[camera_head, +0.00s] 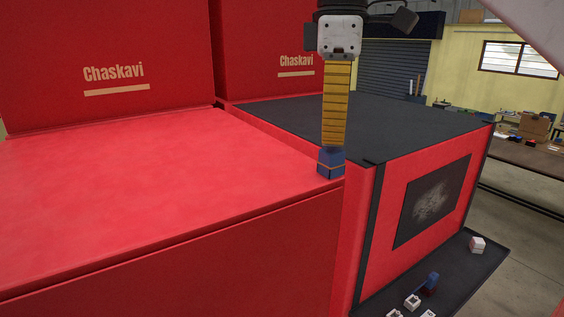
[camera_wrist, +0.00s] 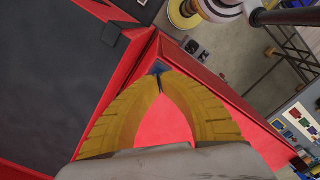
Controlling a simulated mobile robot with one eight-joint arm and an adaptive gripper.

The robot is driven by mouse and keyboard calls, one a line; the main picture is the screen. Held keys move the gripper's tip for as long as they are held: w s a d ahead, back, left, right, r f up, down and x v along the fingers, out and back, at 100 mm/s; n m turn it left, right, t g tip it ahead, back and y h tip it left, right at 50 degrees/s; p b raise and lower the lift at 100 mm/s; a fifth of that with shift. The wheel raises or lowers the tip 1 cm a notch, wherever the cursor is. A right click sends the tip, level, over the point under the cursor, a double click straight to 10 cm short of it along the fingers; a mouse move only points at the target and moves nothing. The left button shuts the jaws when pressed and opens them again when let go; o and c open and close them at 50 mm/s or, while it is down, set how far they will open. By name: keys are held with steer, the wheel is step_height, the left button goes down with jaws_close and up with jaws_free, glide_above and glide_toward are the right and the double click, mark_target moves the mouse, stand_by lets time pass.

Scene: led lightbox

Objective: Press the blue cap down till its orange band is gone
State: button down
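The blue cap (camera_head: 331,165) stands at the right front corner of the bright red box top (camera_head: 150,180). A thin orange band shows around it in the head view. My gripper (camera_head: 334,146) points straight down, with its yellow ribbed fingers directly above the cap. The fingertips appear to meet the cap's top, but I cannot tell for sure if they touch. In the wrist view the two fingers curve together and meet at the tips (camera_wrist: 160,79), with nothing between them. A bit of the blue cap (camera_wrist: 157,68) shows just beyond the tips; the rest is hidden.
A red box with a dark top (camera_head: 390,125) stands right beside the cap. Tall red panels marked Chaskavi (camera_head: 112,40) rise behind. A dark tray (camera_head: 455,275) with small white and blue pieces lies low at the right. A workbench (camera_head: 530,160) is farther off.

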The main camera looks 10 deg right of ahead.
mark_target(332, 150)
steer(key=shift+f+b, duration=0.4)
steer(key=shift+f, duration=0.25)
steer(key=shift+f, duration=0.1)
stand_by(0.6)
steer(key=shift+r+p, duration=1.5)
steer(key=shift+r, duration=0.05)
step_height(332, 150, up, 4)
steer(key=p, duration=0.4)
steer(key=shift+r, duration=0.1)
